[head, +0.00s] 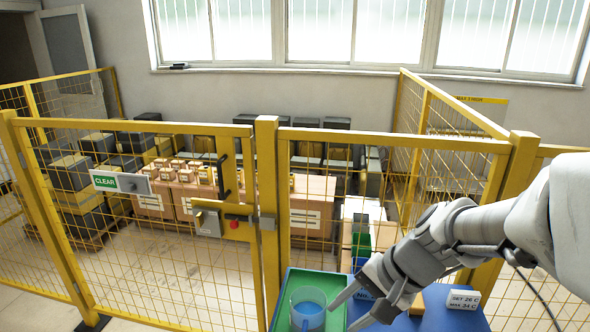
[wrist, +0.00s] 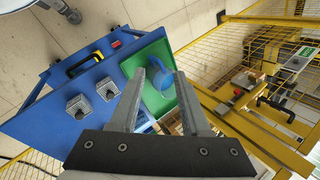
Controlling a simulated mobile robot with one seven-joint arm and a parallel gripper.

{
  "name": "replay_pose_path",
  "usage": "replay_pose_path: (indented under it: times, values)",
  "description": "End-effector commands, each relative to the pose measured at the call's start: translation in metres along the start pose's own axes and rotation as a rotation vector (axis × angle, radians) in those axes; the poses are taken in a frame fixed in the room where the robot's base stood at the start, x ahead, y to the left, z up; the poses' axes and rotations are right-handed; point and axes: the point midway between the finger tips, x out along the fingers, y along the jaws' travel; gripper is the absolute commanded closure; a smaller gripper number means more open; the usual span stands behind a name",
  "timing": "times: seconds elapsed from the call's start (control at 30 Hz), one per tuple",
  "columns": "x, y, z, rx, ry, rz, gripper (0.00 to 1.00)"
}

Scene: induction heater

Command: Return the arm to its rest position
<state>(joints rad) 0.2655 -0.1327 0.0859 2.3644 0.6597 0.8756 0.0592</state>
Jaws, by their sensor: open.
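My arm reaches in from the right in the head view. My gripper (head: 349,311) is open and hangs over the blue bench, close to the right of the green tray (head: 281,292). In the wrist view my gripper (wrist: 161,72) shows two parted fingers with nothing held between them. A clear cup (head: 307,312) with blue contents stands on the tray, left of the fingertips and apart from them in the head view.
Yellow mesh fencing with a gate (head: 140,122) stands behind the bench, with stacked boxes (head: 312,195) beyond. In the wrist view, two grey blocks (wrist: 79,107) sit on the bench.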

Motion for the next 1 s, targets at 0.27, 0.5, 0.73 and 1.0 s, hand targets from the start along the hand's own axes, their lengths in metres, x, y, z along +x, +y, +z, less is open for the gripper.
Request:
replay_pose_path:
  times: [0.27,0.5,0.73,1.0]
  values:
    - [-0.058,0.015,0.034,-0.415,0.189,0.148,0.53]
    - [-0.096,0.038,0.05,-0.665,0.334,0.277,0.53]
    - [-0.111,0.048,0.053,-0.755,0.396,0.332,0.53]
    - [-0.112,0.048,0.053,-0.757,0.397,0.334,0.53]
